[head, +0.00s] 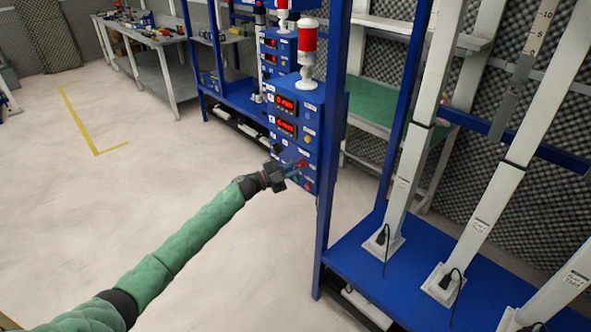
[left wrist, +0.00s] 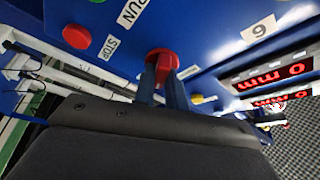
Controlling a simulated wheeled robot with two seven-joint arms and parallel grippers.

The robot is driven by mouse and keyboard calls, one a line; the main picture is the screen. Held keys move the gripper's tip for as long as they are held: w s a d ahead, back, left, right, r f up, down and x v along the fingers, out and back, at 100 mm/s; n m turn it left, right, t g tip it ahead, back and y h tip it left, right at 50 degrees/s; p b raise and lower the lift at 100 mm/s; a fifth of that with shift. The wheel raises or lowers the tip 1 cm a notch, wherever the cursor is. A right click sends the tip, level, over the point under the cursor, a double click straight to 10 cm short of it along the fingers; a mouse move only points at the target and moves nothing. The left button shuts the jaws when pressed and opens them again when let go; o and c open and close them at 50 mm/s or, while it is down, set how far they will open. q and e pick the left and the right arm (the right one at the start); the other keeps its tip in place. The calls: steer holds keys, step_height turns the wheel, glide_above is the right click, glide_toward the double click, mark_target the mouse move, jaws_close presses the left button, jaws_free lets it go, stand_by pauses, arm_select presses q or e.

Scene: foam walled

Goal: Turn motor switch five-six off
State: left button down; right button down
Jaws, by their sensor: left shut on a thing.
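A blue control box (head: 318,115) with red digital displays is mounted on a blue frame. My left gripper (head: 294,169) reaches its lower front panel. In the left wrist view, the two fingers of my left gripper (left wrist: 164,80) are shut on a red switch knob (left wrist: 162,57) on the blue panel. A label with a 6 (left wrist: 261,29) is on the panel to the right of the knob. My right gripper is not in view.
A red and white signal lamp (head: 307,50) stands on the box. A blue upright post (head: 330,160) is close to the right of the gripper. A blue platform (head: 400,270) with white columns is at right. The floor at left is clear.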

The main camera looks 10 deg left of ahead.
arm_select(q)
steer(key=m, duration=0.3)
steer(key=shift+g+y, duration=0.3)
steer(key=shift+g, duration=0.1)
steer(key=shift+m+g, duration=0.3)
steer(key=shift+m, duration=0.6)
steer(key=shift+m+y, duration=0.4)
steer(key=shift+m, duration=0.1)
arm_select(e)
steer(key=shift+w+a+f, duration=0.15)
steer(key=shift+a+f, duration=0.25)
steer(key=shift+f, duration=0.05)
arm_select(q)
steer(key=shift+f, duration=0.1)
steer(key=c, duration=1.4)
jaws_free()
steer(key=shift+c, duration=0.2)
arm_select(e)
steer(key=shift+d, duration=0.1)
arm_select(q)
steer(key=shift+s+a, duration=0.1)
